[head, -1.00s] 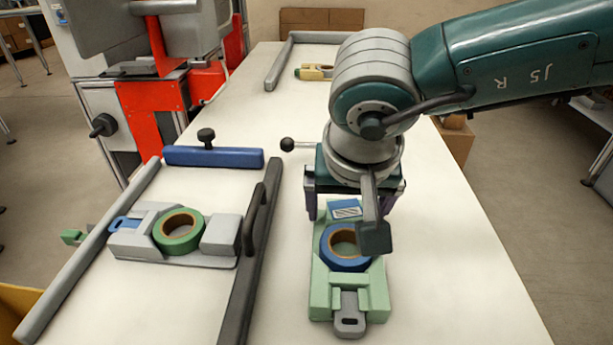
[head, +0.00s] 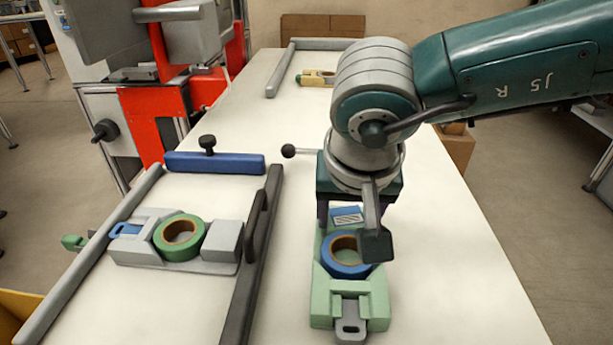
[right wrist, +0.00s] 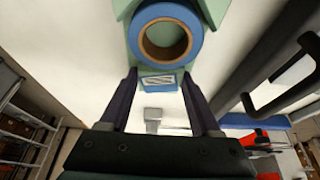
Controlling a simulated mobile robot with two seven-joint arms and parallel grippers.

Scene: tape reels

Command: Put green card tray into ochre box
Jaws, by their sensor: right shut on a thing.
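The light green card tray (head: 322,297) lies on the table in front of my right arm, with a blue tape reel (head: 341,265), a blue-and-white card (head: 346,217) and a grey tab at its near end. In the right wrist view the tray (right wrist: 133,37) shows at the top with the reel. My right gripper (right wrist: 160,80) is shut on the tray's far end, one finger on each side, beside the card. In the head view my wrist hides part of the tray's right side. An ochre box (head: 18,308) shows partly at the bottom left corner. My left gripper is out of view.
A grey tray (head: 219,242) with a green tape reel sits left of a dark rail (head: 255,265) with a handle. A blue bar (head: 214,163) and a grey rail (head: 92,255) border it. The table right of the green tray is clear.

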